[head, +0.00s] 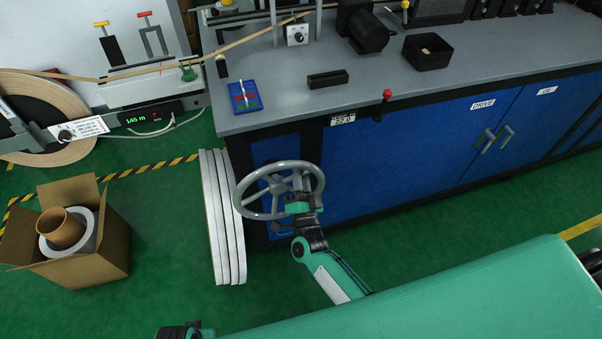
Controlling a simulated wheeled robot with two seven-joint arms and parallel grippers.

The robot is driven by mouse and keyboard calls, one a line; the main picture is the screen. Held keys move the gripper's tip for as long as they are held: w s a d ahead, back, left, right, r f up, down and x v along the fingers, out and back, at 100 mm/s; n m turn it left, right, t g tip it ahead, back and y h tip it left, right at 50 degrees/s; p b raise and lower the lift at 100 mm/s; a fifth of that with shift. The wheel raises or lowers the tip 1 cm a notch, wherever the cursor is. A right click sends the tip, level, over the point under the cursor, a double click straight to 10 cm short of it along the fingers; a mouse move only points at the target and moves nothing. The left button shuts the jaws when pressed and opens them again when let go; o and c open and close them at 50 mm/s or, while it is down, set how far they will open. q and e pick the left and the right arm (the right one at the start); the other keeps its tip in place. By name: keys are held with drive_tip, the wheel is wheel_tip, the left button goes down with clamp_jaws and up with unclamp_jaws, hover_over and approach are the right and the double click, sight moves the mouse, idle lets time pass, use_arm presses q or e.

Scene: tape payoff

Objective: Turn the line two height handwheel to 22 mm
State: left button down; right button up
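The grey spoked handwheel (245,204) stands at the left front of the blue machine cabinet. My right gripper (302,182) is at the wheel's right side, overlapping the rim and reaching in near a spoke. Its fingers are small and partly lost against the wheel, so I cannot tell whether they are closed on it. A small readout plate (342,119) on the cabinet's front edge above the wheel appears to show 22.0; its smaller text is too small to read. At the bottom edge, a dark and green part of mine shows, but no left gripper fingers can be made out.
Pale upright slabs (224,220) stand just left of the wheel. An open carton (100,255) with rolls is on the floor further left. A red-knobbed lever (387,95) sticks out from the bench edge. Green floor (165,225) is clear between carton and slabs.

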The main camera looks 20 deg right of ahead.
drive_tip(key=shift+o, duration=1.1)
